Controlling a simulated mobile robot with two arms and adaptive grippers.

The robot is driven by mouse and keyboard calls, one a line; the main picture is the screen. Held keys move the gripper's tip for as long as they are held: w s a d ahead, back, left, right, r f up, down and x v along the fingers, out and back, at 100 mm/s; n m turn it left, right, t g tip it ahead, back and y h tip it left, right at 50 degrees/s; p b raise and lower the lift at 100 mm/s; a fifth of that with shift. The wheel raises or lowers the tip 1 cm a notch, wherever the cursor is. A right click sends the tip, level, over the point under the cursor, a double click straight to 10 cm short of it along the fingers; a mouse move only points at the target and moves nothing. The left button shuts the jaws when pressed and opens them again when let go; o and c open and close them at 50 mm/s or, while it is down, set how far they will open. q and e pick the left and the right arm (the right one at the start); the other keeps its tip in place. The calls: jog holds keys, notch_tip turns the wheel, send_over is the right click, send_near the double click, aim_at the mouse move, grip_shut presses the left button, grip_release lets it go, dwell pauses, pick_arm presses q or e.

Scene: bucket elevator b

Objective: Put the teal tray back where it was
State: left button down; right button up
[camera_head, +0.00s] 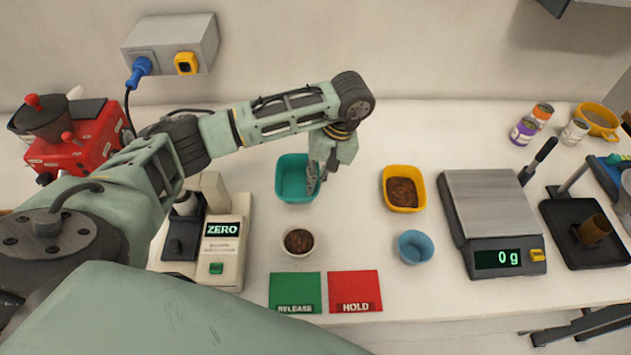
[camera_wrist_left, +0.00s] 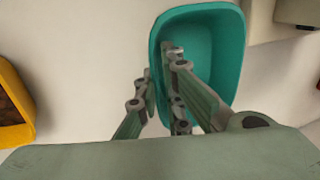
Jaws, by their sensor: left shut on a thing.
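The teal tray (camera_head: 291,179) is an empty open tub at the middle of the white table, left of the yellow tray. My left gripper (camera_head: 313,184) comes down over its right side and is shut on its rim. In the left wrist view the teal tray (camera_wrist_left: 222,45) shows beyond the fingers. One finger of my left gripper (camera_wrist_left: 162,75) is inside the tray and the other is outside its wall. I cannot tell whether the tray rests on the table or is slightly raised. My right gripper is not in view.
A yellow tray (camera_head: 403,189) with brown contents, a white bowl (camera_head: 298,242) and a blue cup (camera_head: 414,247) stand nearby. Green (camera_head: 295,292) and red (camera_head: 354,291) pads lie at the front edge. A scale (camera_head: 492,222) is right; a ZERO device (camera_head: 221,246) is left.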

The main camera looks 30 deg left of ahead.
aim_at(316, 196)
pick_arm(q)
notch_tip(316, 196, down, 4)
jog(key=shift+w+f+p, duration=0.1)
jog(key=shift+p, duration=0.85)
jog(key=shift+f, duration=0.1)
jog(key=shift+f+b, duration=0.1)
jog(key=shift+b, duration=0.25)
jog(key=c, duration=1.9)
grip_release()
jog(key=shift+r, duration=0.2)
